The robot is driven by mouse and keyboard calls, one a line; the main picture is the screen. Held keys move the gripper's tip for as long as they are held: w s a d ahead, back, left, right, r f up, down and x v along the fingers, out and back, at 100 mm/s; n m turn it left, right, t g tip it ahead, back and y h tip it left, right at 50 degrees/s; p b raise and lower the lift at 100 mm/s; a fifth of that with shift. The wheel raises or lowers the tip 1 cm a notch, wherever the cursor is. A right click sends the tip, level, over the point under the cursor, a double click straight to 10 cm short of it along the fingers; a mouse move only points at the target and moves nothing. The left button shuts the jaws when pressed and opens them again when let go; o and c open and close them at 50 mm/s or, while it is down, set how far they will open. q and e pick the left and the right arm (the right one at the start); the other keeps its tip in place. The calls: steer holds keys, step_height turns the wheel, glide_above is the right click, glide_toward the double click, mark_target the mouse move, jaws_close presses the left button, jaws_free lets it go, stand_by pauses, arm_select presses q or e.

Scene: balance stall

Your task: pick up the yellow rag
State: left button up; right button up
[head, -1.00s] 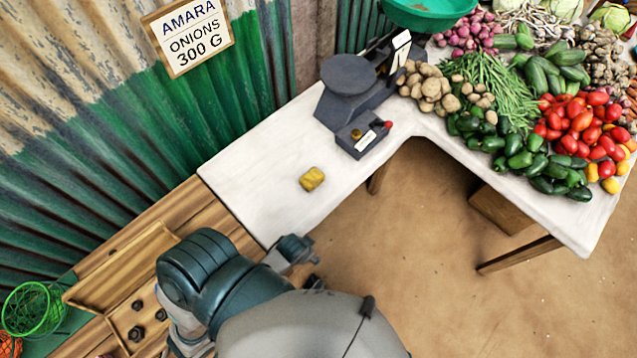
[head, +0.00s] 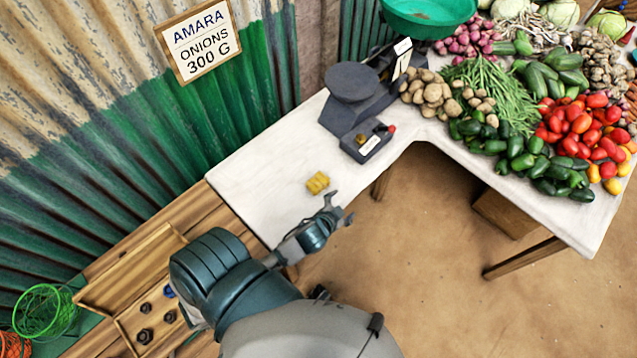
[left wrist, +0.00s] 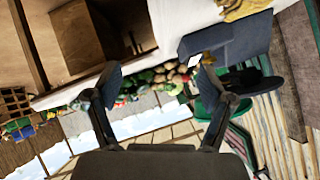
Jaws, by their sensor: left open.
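The yellow rag (head: 318,183) lies folded in a small heap on the white tabletop (head: 262,198), near its front edge. My left gripper (head: 338,210) is open and empty, just below and right of the rag in the head view, at the table's front edge and apart from the rag. In the left wrist view the gripper's two fingers (left wrist: 160,84) are spread with nothing between them. The rag shows at the top of that view (left wrist: 243,8), beyond the right finger. My right gripper is in neither view.
A dark balance scale (head: 352,85) with a green pan (head: 428,12) stands behind the rag. Potatoes (head: 432,92), green peppers and tomatoes (head: 575,120) cover the right table. A wooden tray (head: 130,275) lies at the left. The white tabletop around the rag is clear.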

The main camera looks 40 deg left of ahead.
arm_select(q)
steer(key=w+d+r+m+t+h, duration=0.3)
steer(key=r+m, duration=0.1)
steer(key=r, duration=0.3)
steer(key=w+d+r+m+t+h, duration=0.25)
steer(key=w+r+m+h, duration=0.2)
steer(key=r, duration=0.25)
steer(key=w+d+r+m+t+h, duration=0.2)
steer(key=d+r+m+h, duration=0.15)
steer(key=r, duration=0.35)
step_height(320, 180, up, 2)
steer(key=d+m+g+h, duration=0.3)
steer(key=m+h, duration=0.2)
steer(key=m, duration=0.2)
steer(key=m+g+y, duration=1.5)
steer(key=g, duration=0.1)
glide_toward(317, 180)
steer(key=shift+t, duration=0.25)
steer(key=f, duration=0.5)
steer(key=shift+s+f, duration=0.1)
steer(key=shift+s, duration=0.1)
step_height(317, 180, down, 6)
steer(key=shift+w+a+r, duration=0.1)
steer(key=shift+a, duration=0.05)
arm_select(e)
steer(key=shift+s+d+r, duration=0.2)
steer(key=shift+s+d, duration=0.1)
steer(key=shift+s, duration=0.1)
